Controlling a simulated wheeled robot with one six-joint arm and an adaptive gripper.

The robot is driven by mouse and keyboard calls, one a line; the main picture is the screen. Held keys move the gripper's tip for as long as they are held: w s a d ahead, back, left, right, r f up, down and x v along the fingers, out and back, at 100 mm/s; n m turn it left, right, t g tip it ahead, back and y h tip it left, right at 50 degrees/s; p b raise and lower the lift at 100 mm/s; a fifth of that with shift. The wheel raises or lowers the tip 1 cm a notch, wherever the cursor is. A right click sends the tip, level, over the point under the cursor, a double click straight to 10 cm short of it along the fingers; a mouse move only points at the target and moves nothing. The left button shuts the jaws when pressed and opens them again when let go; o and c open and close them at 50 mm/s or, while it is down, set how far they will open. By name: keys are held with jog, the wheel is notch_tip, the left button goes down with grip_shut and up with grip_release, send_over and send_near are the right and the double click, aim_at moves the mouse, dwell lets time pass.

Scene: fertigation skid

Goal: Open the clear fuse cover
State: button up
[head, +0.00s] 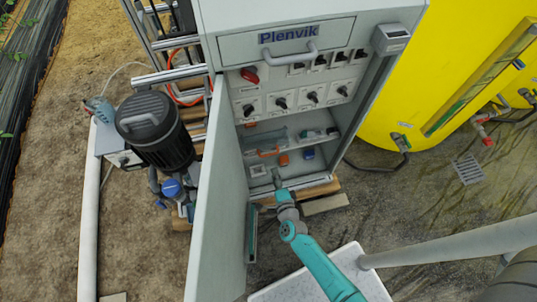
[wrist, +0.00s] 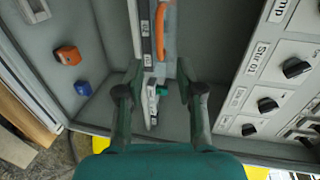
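The clear fuse cover (head: 279,138) is inside the lower part of the grey cabinet, and its see-through edges are hard to make out. Its orange handle (head: 268,153) shows at the cover's lower left in the head view. In the wrist view the orange handle (wrist: 160,30) is at the top middle, beyond my fingertips. My gripper (wrist: 160,82) is open and empty, with a clear gap between its two fingers. In the head view my gripper (head: 277,177) is just below the handle and apart from it. Whether the cover is fully shut cannot be told.
The cabinet door (head: 218,215) stands open left of my arm. Rotary switches (wrist: 267,104) on the panel lie close right of my gripper in the wrist view. An orange block (wrist: 68,55) and a blue block (wrist: 83,88) are on the left. A yellow tank (head: 445,70) stands right of the cabinet.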

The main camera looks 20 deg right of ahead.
aim_at(268, 155)
jog(key=x, duration=1.1)
jog(key=shift+w+f, duration=0.15)
jog(key=shift+c, duration=0.2)
grip_shut()
